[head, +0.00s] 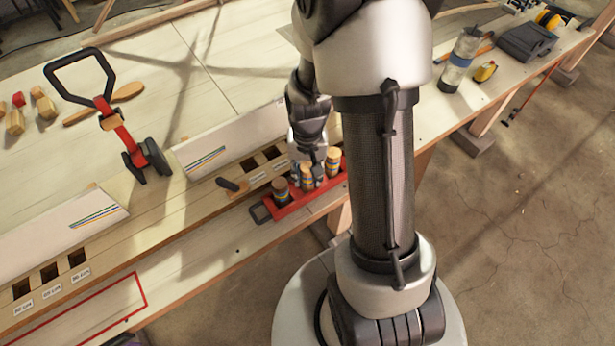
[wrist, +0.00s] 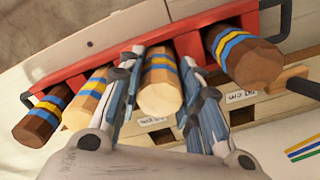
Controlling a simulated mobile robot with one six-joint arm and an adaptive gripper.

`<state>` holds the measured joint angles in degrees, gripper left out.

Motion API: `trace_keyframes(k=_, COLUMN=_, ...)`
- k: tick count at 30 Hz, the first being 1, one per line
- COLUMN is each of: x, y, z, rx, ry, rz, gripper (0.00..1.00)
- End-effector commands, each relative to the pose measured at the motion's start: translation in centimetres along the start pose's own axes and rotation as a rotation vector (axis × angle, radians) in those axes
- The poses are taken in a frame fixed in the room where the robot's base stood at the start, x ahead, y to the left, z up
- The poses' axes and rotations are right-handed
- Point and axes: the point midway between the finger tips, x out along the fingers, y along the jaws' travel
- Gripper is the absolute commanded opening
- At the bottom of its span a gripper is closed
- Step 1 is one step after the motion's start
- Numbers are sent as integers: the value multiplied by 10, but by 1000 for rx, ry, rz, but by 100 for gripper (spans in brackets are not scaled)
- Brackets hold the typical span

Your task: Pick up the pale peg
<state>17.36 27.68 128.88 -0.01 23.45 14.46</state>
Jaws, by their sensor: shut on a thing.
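The pale peg (wrist: 160,92), light wood with blue and yellow bands, is between the two fingers of my gripper (wrist: 160,66) in the wrist view. The fingers are shut on it from both sides. The peg is at the red rack (wrist: 105,58); I cannot tell whether its hidden end is seated or lifted. In the head view my gripper (head: 311,166) is over the red rack (head: 300,204), and the fingers partly hide the pegs there.
A tan peg (wrist: 88,100) stands close left of the fingers, beyond it a dark brown peg (wrist: 40,120). A brown peg (wrist: 246,58) stands to the right. A bench strip has square holes (head: 50,272).

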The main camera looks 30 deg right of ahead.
Motion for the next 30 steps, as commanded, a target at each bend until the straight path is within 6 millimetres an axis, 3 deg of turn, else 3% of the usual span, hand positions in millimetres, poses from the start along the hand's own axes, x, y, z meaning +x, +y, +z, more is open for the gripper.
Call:
trace_keyframes(k=7, x=0, y=0, z=0, rx=0, ry=0, rz=0, gripper=7)
trace_keyframes(k=19, x=-9, y=0, z=0, rx=0, ry=1, rz=0, gripper=6)
trace_keyframes(k=26, x=-46, y=0, z=-2, rx=0, ry=5, rz=-1, gripper=6)
trace_keyframes(k=30, x=-84, y=0, z=-2, rx=0, ry=8, rz=-2, gripper=6)
